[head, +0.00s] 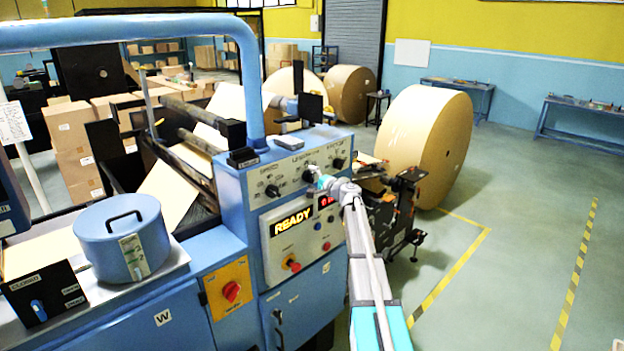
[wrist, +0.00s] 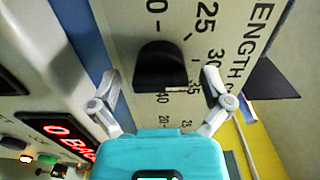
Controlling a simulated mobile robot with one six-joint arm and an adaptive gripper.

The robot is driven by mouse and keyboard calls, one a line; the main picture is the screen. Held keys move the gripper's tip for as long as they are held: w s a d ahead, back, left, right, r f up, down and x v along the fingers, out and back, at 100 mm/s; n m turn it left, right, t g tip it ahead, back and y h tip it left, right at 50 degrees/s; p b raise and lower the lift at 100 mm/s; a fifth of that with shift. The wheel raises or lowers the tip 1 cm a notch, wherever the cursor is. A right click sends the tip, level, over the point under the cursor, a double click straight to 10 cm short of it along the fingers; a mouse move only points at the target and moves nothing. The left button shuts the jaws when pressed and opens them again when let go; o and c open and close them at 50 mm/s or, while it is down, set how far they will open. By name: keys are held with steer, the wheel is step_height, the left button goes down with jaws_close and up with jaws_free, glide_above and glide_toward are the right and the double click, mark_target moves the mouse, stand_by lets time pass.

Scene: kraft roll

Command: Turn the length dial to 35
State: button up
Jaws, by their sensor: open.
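The length dial (head: 308,176) is the middle black knob on the sloped top of the blue machine's control panel. In the wrist view the black knob (wrist: 160,64) sits on a pale plate with the word LENGTH and numbers such as 25, 30, 35 and 40 around it. My gripper (wrist: 160,80) is open, one finger at the left and one at the right of the knob in the picture, with no clear contact. In the head view my gripper (head: 320,182) is just below and right of the dial. The exact number the knob points to cannot be told.
Other black knobs, a left one (head: 272,191) and a right one (head: 338,163), flank the dial. Below are a READY display (head: 293,220), a partly hidden red display (wrist: 70,134) and a red emergency-type knob (head: 231,291). Open floor lies right, beyond the large kraft roll (head: 425,145).

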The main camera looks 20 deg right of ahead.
steer(key=c, duration=1)
steer(key=shift+d, duration=0.2)
steer(key=shift+c, duration=0.7)
steer(key=shift+a, duration=0.15)
steer(key=shift+m, duration=0.4)
steer(key=m, duration=0.3)
steer(key=shift+m, duration=2.5)
